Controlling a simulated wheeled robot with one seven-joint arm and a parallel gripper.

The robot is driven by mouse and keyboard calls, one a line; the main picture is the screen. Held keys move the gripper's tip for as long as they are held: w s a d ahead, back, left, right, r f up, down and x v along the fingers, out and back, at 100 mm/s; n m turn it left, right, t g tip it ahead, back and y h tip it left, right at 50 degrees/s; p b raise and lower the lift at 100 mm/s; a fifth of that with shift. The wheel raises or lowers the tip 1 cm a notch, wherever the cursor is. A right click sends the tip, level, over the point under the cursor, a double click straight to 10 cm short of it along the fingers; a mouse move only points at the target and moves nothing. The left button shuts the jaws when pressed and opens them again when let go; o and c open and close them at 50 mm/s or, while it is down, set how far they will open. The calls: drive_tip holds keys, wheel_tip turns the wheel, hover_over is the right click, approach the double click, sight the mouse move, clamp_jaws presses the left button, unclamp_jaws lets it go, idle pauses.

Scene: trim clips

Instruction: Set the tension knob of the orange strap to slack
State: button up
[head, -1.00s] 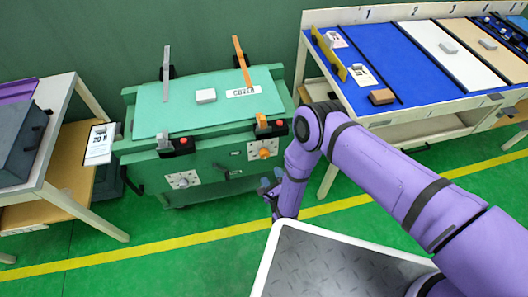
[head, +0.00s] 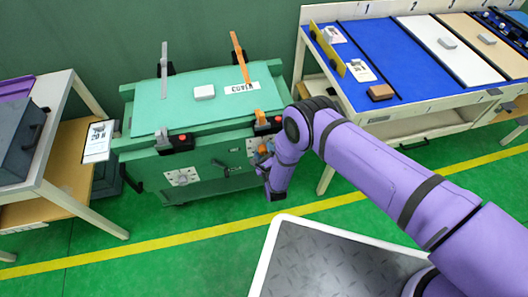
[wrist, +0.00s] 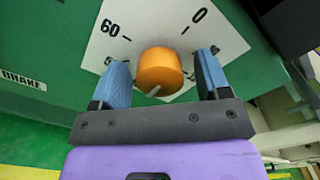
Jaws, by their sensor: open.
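The orange tension knob (wrist: 160,70) sits on a white dial plate (wrist: 118,25) with printed marks, 0 and 60 among them. A pale pointer line on the knob faces down and slightly left in the wrist view. My gripper (wrist: 162,85) is open, its blue fingers on either side of the knob with visible gaps. In the head view my gripper (head: 264,172) is at the green cart's front, and the knob (head: 266,148) is partly hidden by my arm. The orange strap (head: 240,57) stands up from the cart's lid, above its orange-tabbed buckle (head: 262,122).
The green cart (head: 150,118) also carries a grey strap (head: 164,70), a red-button buckle (head: 176,143) and a second dial (head: 182,177). A card reading 20 N (head: 98,141) hangs at left. A blue-topped bench (head: 385,60) stands at right.

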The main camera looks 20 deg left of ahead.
drive_tip(key=c, duration=0.9)
drive_tip(key=shift+c, duration=0.2)
